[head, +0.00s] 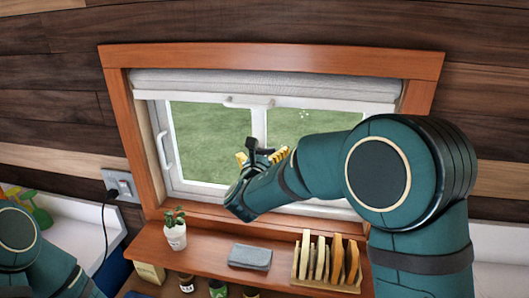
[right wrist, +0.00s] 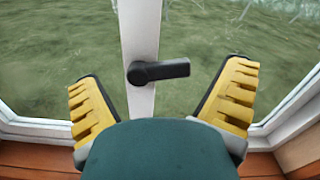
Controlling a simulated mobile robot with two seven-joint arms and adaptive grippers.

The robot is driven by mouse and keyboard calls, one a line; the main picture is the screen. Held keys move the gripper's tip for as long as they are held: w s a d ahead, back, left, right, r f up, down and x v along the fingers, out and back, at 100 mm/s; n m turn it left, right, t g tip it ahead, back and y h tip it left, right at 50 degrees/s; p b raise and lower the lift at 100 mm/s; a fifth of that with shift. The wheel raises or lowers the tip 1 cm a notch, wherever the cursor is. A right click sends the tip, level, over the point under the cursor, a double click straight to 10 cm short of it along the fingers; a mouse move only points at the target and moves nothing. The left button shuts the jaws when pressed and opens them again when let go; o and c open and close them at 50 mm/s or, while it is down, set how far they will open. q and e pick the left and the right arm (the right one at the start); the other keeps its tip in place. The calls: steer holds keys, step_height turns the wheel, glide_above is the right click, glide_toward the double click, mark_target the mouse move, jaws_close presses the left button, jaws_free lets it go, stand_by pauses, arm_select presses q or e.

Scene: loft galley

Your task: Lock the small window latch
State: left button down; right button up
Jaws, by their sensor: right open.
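The small window latch (right wrist: 158,71) is a black lever on the white upright bar in the middle of the window. In the right wrist view it points to the right, nearly level with a slight upward tilt. My right gripper (head: 261,156) is open in front of the window, its yellow ribbed fingers to either side of the latch. In the right wrist view the fingers (right wrist: 164,78) are apart from the lever and nothing is between them but the latch. My left arm shows at the lower left of the head view, but its gripper is out of sight.
A wooden frame surrounds the window (head: 270,55), with a rolled blind (head: 270,83) above. A wall socket (head: 121,185) is left.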

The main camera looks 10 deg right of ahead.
steer(key=shift+w+d, duration=0.15)
steer(key=shift+w, duration=0.2)
steer(key=shift+c, duration=0.2)
steer(key=c, duration=1.2)
steer(key=m+b, duration=0.1)
steer(key=b, duration=0.1)
steer(key=m+b, duration=0.1)
steer(key=b, duration=0.1)
steer(key=shift+f, duration=0.35)
steer(key=shift+d+r+m+b, duration=0.1)
steer(key=shift+m+b, duration=0.4)
steer(key=shift+b, duration=0.2)
steer(key=shift+r, duration=0.1)
steer(key=o, duration=1.2)
steer(key=shift+o, duration=0.2)
